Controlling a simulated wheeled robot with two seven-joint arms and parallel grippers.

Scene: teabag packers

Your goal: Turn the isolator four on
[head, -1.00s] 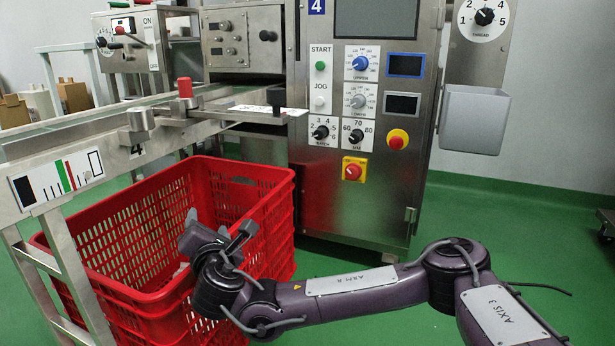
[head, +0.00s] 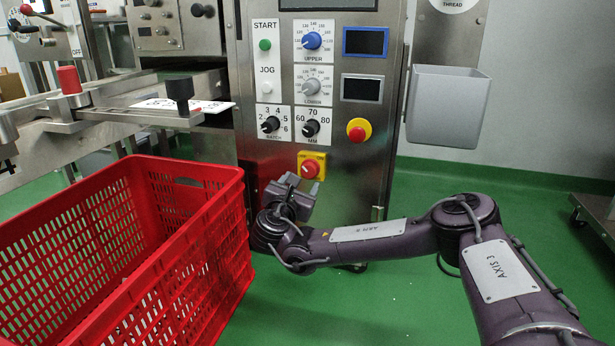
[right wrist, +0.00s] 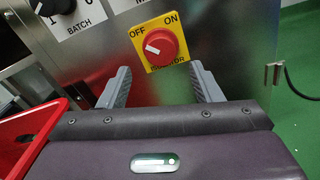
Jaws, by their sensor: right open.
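The isolator is a red round knob (head: 310,168) on a yellow plate, low on the steel machine front. In the right wrist view the red knob (right wrist: 161,44) shows close, with OFF at the left and ON at the right of its plate. Its white mark lies on the OFF side. My right gripper (head: 300,188) is just below and in front of the isolator in the head view. In the right wrist view its two fingers (right wrist: 164,78) are spread, with the knob beyond and between them, apart from both. My left gripper is out of view.
A red crate (head: 235,181) stands on the floor left of my right gripper. Above the isolator are a batch dial (head: 269,125), an MM dial (head: 311,127) and a red button on yellow (head: 357,130). A grey bin (head: 447,107) hangs at the right.

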